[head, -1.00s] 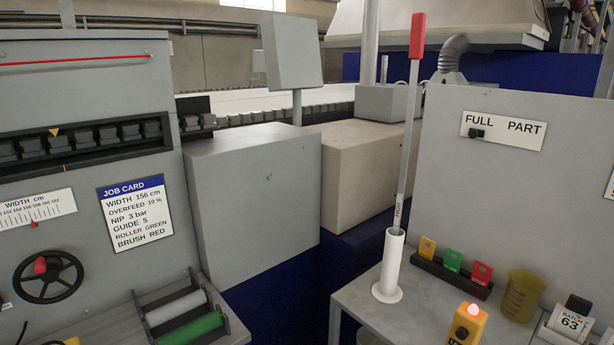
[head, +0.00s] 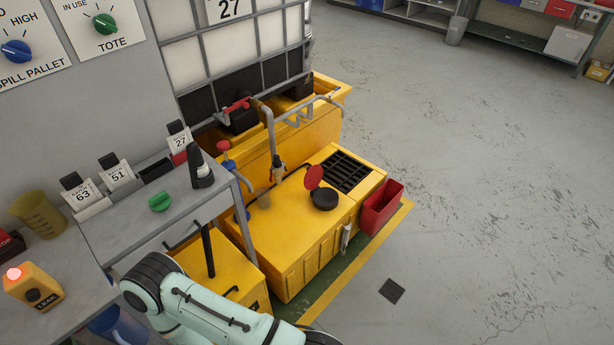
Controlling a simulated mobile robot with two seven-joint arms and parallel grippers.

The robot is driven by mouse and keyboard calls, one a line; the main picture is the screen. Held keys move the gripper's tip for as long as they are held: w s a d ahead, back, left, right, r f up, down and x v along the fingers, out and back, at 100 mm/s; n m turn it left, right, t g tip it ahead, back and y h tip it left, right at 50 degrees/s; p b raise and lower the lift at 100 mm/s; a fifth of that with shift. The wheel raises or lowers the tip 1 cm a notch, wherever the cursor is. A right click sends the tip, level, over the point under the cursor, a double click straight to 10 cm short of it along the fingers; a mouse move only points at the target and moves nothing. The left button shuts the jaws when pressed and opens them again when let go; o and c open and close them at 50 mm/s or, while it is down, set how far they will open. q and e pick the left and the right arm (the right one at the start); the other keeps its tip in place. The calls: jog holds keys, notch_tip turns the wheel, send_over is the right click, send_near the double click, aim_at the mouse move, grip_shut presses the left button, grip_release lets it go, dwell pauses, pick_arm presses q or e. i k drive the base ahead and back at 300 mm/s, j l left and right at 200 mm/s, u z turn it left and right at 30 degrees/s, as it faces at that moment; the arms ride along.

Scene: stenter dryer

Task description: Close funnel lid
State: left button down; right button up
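The funnel (head: 325,200) is a black round piece on top of the yellow spill pallet (head: 282,222), in the middle of the head view. Its red round lid (head: 314,177) stands open, tilted up at the funnel's back left edge, so the funnel's dark top is uncovered. One of my pale green arms shows at the bottom, left of and nearer than the funnel. Neither gripper is in view.
A caged white tote (head: 235,50) stands behind the pallet, with grey pipes (head: 270,135) and a tap near the funnel. A red bin (head: 382,207) stands right of the pallet. A grey table (head: 130,222) is at left. The floor at right is clear.

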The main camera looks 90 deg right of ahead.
aim_at(313, 175)
jog(key=z, duration=1.7)
jog(key=l+z, duration=0.5)
jog(key=z, duration=0.2)
jog(key=l+z, duration=0.35)
jog(key=i+l+z, duration=0.25)
jog(key=l+z, duration=0.15)
jog(key=i+l+z, duration=1.05)
jog(key=i+z, duration=0.3)
jog(key=i+u, duration=0.1)
jog(key=i, duration=0.8)
jog(key=i+l+u, duration=0.15)
jog(key=i, duration=0.7)
jog(key=i+j+u, duration=0.1)
jog(key=i+u, duration=0.7)
jog(key=i+l+u, duration=0.25)
jog(key=i+u, duration=0.15)
jog(key=i+j+u, duration=0.1)
jog(key=i+u, duration=0.75)
jog(key=i+l+u, duration=0.2)
jog(key=u, duration=0.25)
jog(key=i+l+u, duration=0.1)
jog(key=i+u, duration=0.2)
jog(key=u, duration=0.15)
jog(key=i+l+u, duration=0.2)
jog(key=u, duration=0.25)
jog(key=i+l+u, duration=0.3)
jog(key=u, duration=0.15)
